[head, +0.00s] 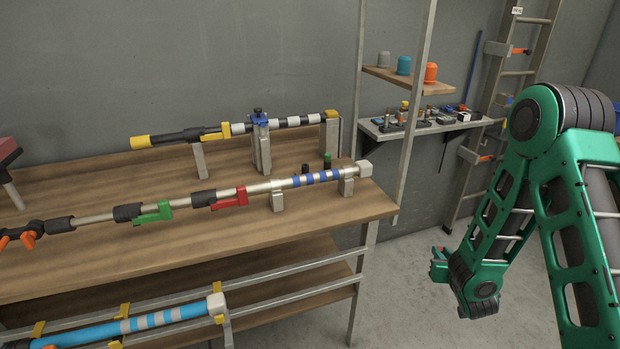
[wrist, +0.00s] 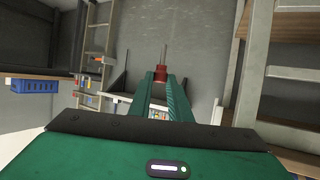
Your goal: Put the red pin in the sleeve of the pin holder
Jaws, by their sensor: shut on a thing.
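My gripper (wrist: 160,78) has its two green fingers closed around the red pin (wrist: 161,72) in the wrist view. The pin's red head sits between the fingertips, and a thin grey shank points away from them. In the head view my gripper (head: 437,264) hangs in free air to the right of the workbench, above the floor.
The wooden workbench (head: 230,254) carries long poles on supports. A grey wall shelf (head: 378,132) holds several small items. Above it, a wooden shelf (head: 440,86) holds cups. A ladder (head: 510,90) leans at the back. The floor (head: 400,290) beside the bench is clear.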

